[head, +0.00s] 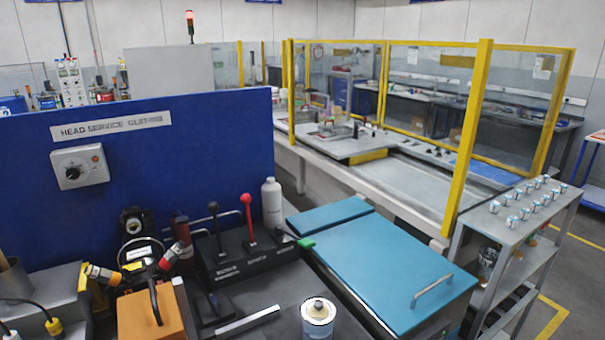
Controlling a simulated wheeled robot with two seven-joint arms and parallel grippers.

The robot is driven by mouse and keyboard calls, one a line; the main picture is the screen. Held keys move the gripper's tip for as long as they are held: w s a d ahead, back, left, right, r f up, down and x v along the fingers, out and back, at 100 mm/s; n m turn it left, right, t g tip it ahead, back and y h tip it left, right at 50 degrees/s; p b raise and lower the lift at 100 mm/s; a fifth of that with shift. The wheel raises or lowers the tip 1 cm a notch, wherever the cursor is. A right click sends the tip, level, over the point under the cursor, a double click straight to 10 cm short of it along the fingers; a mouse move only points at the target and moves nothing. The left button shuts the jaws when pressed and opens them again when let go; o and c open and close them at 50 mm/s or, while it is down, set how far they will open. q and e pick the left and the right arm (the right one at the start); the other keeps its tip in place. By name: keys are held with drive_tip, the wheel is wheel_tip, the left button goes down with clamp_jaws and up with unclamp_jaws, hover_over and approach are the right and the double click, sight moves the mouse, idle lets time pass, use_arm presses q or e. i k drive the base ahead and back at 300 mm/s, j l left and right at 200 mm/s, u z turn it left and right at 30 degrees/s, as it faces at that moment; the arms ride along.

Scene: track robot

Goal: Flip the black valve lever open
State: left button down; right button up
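A black-knobbed lever (214,222) stands close to upright on a black lever box (235,264) in the head view, left of centre. A red-knobbed lever (248,215) stands to its right on the same box. White lettering runs along the front of the box, too small to read. I cannot tell which of the dark handles here is the valve lever. Neither of my grippers can be made out in this view, and nothing is seen touching the levers.
A blue panel (200,150) with a dial box (80,166) rises behind. An orange block with a black handle (150,314), a white can (318,316) and a white bottle (271,202) crowd the bench. A teal-lidded case (385,262) lies to the right.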

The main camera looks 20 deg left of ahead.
sight(213, 207)
drive_tip(key=j+u, duration=0.1)
drive_tip(key=u, duration=0.25)
drive_tip(key=j+u, duration=0.1)
drive_tip(key=u, duration=0.65)
drive_tip(key=i+j, duration=0.05)
